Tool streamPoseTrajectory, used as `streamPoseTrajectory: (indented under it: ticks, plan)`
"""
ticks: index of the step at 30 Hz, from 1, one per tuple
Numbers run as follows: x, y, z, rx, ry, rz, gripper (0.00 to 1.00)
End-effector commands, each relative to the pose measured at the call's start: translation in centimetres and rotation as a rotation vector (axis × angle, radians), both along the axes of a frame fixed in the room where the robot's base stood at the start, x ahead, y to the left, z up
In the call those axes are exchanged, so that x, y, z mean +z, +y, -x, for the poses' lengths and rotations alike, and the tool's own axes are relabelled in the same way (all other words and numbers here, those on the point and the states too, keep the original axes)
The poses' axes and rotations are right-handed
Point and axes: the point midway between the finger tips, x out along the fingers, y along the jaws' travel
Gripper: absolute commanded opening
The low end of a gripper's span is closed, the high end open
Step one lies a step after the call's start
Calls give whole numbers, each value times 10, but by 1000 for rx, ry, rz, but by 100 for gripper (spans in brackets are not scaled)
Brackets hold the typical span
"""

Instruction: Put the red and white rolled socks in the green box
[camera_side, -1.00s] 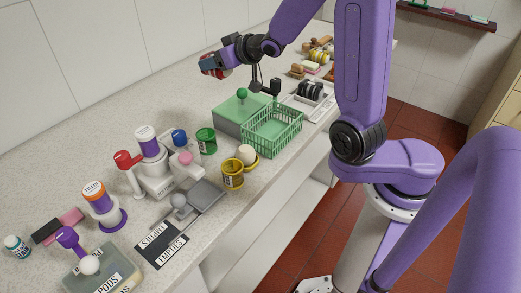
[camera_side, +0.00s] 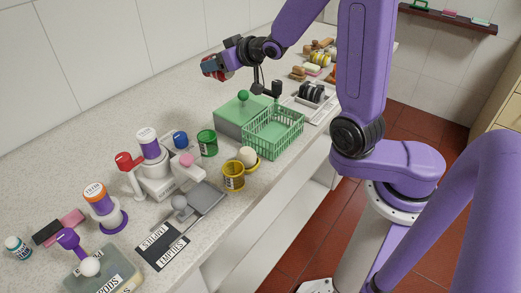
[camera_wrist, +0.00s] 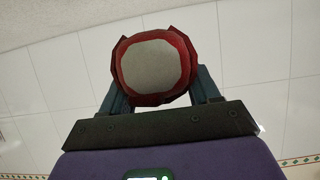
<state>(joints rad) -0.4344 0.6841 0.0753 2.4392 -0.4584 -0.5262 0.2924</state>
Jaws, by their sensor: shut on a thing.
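The red and white rolled socks (camera_wrist: 155,66) are between the fingers of my gripper in the wrist view, a round roll with a pale centre and red rim. My gripper (camera_side: 212,69) is shut on them, and only a bit of red shows there in the side view. It is held high above the back of the counter, up and to the left of the green box. The green box (camera_side: 236,117) has a solid lid with a round green knob and stands on the counter. A green open-mesh basket (camera_side: 273,133) stands right beside it, toward the counter's front edge.
Green (camera_side: 207,143) and yellow (camera_side: 233,176) cans stand in front of the green box. A white tray (camera_side: 318,106) with dark discs lies behind the basket. Bottles and a white stand (camera_side: 160,180) crowd the left. The counter between the box and wall is clear.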

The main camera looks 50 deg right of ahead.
Motion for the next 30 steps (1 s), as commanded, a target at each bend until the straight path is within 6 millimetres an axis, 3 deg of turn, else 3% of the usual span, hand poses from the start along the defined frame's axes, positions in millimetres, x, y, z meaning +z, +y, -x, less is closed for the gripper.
streamPoseTrajectory:
  ticks: [5, 14, 23, 30]
  plan:
    - [10, 0, -1, 3, -5, 1, 26]
    - [52, 0, 0, 1, -7, 3, 26]
    - [58, -51, -37, -4, -20, 2, 26]
    - [60, -115, -68, -4, -27, 2, 26]
